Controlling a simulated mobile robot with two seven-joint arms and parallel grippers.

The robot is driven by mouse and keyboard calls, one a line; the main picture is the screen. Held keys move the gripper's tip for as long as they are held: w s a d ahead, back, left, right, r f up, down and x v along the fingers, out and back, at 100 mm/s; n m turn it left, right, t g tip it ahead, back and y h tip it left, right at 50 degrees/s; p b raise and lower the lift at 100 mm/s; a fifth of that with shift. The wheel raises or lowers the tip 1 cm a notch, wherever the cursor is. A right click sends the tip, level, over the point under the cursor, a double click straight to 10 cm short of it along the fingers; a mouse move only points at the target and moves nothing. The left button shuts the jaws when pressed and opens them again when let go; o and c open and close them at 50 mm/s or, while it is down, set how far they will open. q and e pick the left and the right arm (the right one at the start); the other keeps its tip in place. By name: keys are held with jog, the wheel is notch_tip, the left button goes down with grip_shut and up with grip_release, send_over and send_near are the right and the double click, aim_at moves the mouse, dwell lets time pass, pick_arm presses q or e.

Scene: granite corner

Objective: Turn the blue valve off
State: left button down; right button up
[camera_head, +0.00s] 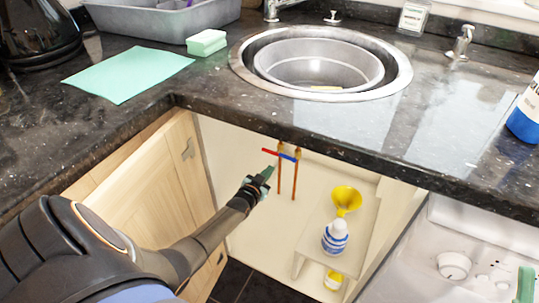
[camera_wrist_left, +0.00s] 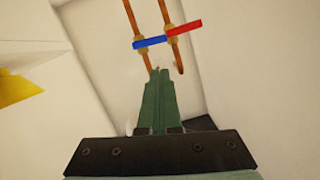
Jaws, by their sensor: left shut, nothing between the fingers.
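The blue valve handle (camera_head: 288,157) sits on a copper pipe (camera_head: 295,182) under the counter, beside a red valve handle (camera_head: 270,152) on a second copper pipe (camera_head: 280,181). Both handles lie crosswise to their pipes. In the left wrist view the blue handle (camera_wrist_left: 150,42) is left of the red handle (camera_wrist_left: 185,28). My left gripper (camera_head: 268,171) is shut and empty, its green fingertips just below the handles. In the wrist view the closed fingertips (camera_wrist_left: 158,74) point towards the blue handle, with a small gap showing. My right gripper is not in view.
The open cabinet has a wooden door (camera_head: 155,185) on the left. A shelf (camera_head: 316,212) on the right holds a yellow funnel (camera_head: 345,199) and a white-blue bottle (camera_head: 335,238). The granite counter edge (camera_head: 330,160) overhangs the pipes. A washing machine (camera_head: 450,250) stands right.

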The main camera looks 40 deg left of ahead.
pick_arm(q)
jog(key=w+a+f+b, duration=0.1)
jog(key=w+b, duration=0.4)
jog(key=w+a+f+n+b, duration=0.1)
jog(key=w+a+b, duration=0.1)
jog(key=w+b, duration=0.4)
jog(key=shift+w+f+h, duration=0.15)
jog(key=shift+f+h, duration=0.15)
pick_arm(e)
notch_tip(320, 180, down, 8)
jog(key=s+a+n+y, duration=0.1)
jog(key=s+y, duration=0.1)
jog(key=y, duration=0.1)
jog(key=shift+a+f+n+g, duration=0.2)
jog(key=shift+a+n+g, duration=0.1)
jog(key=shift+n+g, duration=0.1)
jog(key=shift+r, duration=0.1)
